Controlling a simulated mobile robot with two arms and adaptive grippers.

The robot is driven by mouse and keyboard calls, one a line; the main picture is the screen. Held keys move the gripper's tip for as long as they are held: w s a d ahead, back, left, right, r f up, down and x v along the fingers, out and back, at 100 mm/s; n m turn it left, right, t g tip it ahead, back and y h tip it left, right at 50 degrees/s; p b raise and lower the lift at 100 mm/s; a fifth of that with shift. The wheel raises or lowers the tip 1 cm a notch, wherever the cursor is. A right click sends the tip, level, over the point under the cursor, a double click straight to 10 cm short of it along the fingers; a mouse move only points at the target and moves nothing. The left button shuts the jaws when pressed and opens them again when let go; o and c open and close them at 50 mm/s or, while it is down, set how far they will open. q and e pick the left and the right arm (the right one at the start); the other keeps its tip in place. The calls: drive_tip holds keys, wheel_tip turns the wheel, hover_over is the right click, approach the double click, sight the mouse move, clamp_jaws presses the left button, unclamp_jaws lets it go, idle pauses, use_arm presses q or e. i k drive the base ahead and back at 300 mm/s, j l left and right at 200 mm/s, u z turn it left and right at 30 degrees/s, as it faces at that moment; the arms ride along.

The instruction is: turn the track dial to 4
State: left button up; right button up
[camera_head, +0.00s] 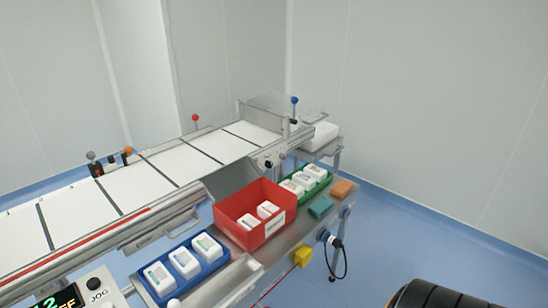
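A small dark round knob (268,163) sits on the side rail of the machine, past the red bin, and may be the track dial. Its numbers are too small to read, so its setting cannot be told. A control panel with a lit display (66,300) and a black knob (93,283) marked JOG is cut off at the bottom left. Neither of my grippers is in view. A dark rounded part at the bottom right looks like part of my arm.
A blue tray (150,285) of white packs, a red bin (240,236) and a green tray (320,186) line the front shelf. A teal block (320,207), an orange block (343,188) and a yellow box (302,256) are nearby. Floor at right is clear.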

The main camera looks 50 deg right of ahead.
sight(283, 156)
drive_tip(key=z, duration=1.45)
drive_tip(key=i+l+u, duration=0.15)
drive_tip(key=l, duration=0.2)
drive_tip(key=i, duration=0.05)
